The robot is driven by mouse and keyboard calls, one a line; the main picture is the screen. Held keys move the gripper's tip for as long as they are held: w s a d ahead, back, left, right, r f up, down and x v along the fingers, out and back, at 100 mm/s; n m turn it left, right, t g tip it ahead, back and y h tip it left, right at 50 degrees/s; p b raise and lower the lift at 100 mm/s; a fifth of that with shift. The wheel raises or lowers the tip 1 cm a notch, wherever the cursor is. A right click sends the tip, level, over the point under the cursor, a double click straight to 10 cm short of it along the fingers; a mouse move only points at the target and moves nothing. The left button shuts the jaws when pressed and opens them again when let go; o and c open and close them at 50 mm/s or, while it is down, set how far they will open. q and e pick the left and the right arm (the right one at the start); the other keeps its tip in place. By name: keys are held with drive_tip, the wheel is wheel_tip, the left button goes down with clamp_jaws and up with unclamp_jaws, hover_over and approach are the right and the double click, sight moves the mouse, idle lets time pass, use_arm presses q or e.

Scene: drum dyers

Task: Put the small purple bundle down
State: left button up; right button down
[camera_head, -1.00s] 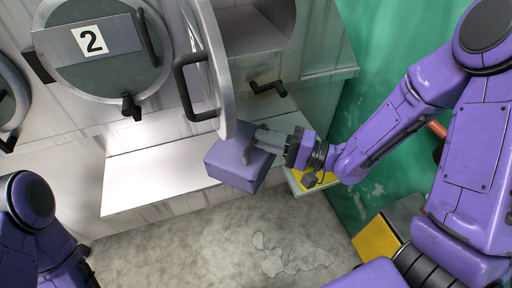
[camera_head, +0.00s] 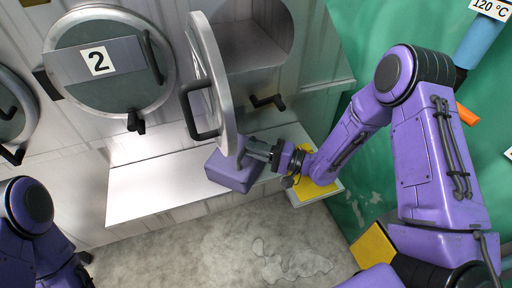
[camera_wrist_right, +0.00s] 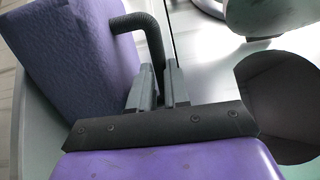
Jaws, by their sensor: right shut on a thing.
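The small purple bundle (camera_head: 231,174) is block-shaped with a dark ribbed handle. In the head view it is at the pale metal ledge (camera_head: 150,188) below the drums, just under the open round door. My right gripper (camera_head: 250,152) comes from the right and is shut on the bundle's handle. The right wrist view shows the bundle (camera_wrist_right: 82,55) left of my gripper (camera_wrist_right: 160,88), with the handle running to between the fingers. Whether the bundle's underside touches the ledge is hidden. My left arm shows at the lower left, but its gripper does not.
The open drum door (camera_head: 228,85) stands close above the bundle, with a black handle (camera_head: 196,110). Closed door 2 (camera_head: 105,75) is to its left. A yellow-topped box (camera_head: 318,189) stands below my right wrist. The ledge's left part is clear.

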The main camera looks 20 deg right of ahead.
drive_tip(key=c, duration=1.1)
unclamp_jaws()
drive_tip(key=shift+s, duration=0.1)
drive_tip(key=b+v, duration=0.2)
drive_tip(key=v, duration=1)
drive_tip(key=shift+b, duration=0.3)
